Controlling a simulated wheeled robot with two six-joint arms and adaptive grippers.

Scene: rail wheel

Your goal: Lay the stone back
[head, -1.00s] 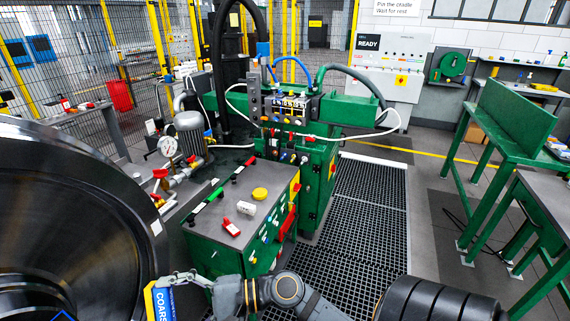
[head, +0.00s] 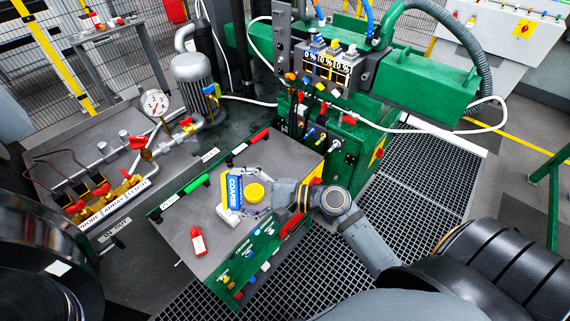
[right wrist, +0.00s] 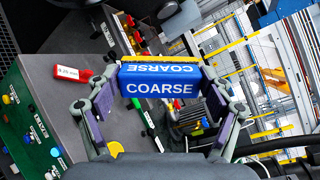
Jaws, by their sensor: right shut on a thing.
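In the right wrist view the stone (right wrist: 160,85) sits crosswise between the two fingertips. I cannot tell whether it touches the top. A white block (head: 228,217) lies just below the stone in the head view, partly covered. My left gripper is not in view.
A yellow round piece (head: 254,193) is just right of the stone, and a red tag (head: 198,241) lies nearer the front. A pressure gauge (head: 155,102) and valves stand at the left. The dark wheel (head: 40,255) fills the lower left.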

